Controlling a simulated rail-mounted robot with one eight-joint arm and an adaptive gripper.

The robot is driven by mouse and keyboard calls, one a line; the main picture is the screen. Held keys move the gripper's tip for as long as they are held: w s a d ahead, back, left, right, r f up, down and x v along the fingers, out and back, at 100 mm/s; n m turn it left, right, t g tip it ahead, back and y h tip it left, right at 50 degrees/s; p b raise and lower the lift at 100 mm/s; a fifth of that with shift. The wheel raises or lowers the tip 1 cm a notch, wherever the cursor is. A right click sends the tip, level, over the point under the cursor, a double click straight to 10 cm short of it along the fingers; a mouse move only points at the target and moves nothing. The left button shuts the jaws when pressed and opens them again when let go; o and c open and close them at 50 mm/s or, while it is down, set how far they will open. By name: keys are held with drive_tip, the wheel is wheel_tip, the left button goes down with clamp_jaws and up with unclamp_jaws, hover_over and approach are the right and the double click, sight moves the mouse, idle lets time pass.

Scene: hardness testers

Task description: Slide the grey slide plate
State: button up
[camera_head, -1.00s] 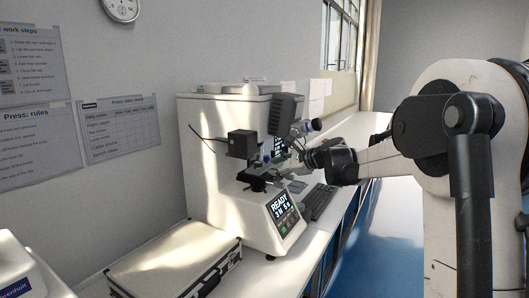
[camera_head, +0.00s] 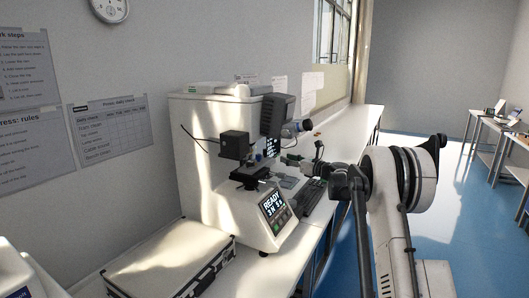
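The hardness tester (camera_head: 215,150) stands on the bench as a pale cabinet with a lit screen reading READY. Its dark stage (camera_head: 250,175) sits under the dark head block (camera_head: 235,144). The grey slide plate cannot be told apart surely from the stage parts at this size. My gripper (camera_head: 308,162) is to the right of the stage, above the bench by the keyboard, apart from the stage. Its fingers are small and dark, and whether they are open or shut does not show clearly.
A black keyboard (camera_head: 313,195) lies on the bench right of the tester. A silver-edged case (camera_head: 170,262) lies in front. The bench (camera_head: 350,130) is mostly clear towards the window.

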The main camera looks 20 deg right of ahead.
sight(265, 155)
drive_tip(key=p+x, duration=0.1)
drive_tip(key=x, duration=1.2)
drive_tip(key=shift+a+p, duration=0.1)
drive_tip(key=shift+p, duration=0.2)
clamp_jaws()
